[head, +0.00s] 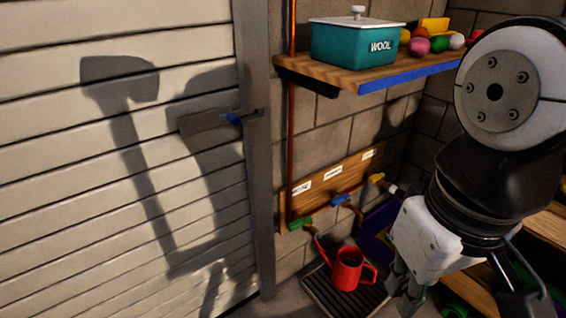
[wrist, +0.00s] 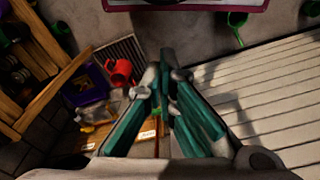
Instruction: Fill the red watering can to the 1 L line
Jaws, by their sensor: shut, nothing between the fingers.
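The red watering can (head: 347,268) stands upright on a dark slatted drain grate (head: 318,292) below a row of taps. Its opening looks dark, and I cannot make out a water level or the 1 L line. Its spout points up and left, near the green-handled tap (head: 300,223). A blue-handled tap (head: 341,200) and a yellow-handled tap (head: 377,178) are further right. No water stream shows. My gripper (head: 397,290) points down, right of the can and apart from it. In the wrist view my gripper (wrist: 165,75) is shut and empty; the can (wrist: 119,72) shows to its left.
A wooden board (head: 330,181) with small labels, too small to read surely, backs the taps. A purple crate (head: 372,240) sits behind the can. A shelf (head: 330,75) overhead holds a teal WOOL box (head: 350,45). A green can (wrist: 237,19) shows in the wrist view.

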